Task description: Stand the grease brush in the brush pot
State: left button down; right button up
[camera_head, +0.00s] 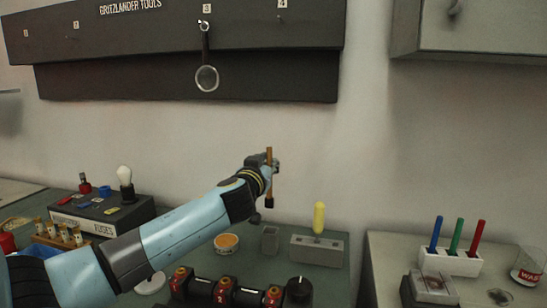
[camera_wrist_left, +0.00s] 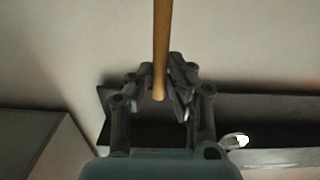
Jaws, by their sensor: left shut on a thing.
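The grease brush (camera_head: 269,182) has a brown wooden handle and a short dark head. It is roughly upright in the head view, head down. My left gripper (camera_head: 273,165) is shut on its handle and holds it in the air in front of the wall. In the left wrist view the brown handle (camera_wrist_left: 162,45) passes between the fingers of the gripper (camera_wrist_left: 162,92); the brush head is out of that view. A small grey square pot (camera_head: 270,241), likely the brush pot, stands on the green bench below the held brush, apart from it. My right gripper is not in view.
Left of the pot is an orange-filled dish (camera_head: 227,243). Red-and-black parts (camera_head: 225,291) stand in front. A dark tool board (camera_head: 190,50) hangs on the wall behind.

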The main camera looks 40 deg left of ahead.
aim_at(269, 203)
pick_arm(q)
jog(key=shift+w, duration=0.2)
notch_tip(269, 203, down, 9)
jog(key=b, duration=0.7)
jog(key=shift+f+b, duration=0.1)
jog(key=shift+b, duration=0.2)
notch_tip(269, 203, down, 2)
jog(key=b, duration=0.3)
jog(key=shift+f, duration=0.25)
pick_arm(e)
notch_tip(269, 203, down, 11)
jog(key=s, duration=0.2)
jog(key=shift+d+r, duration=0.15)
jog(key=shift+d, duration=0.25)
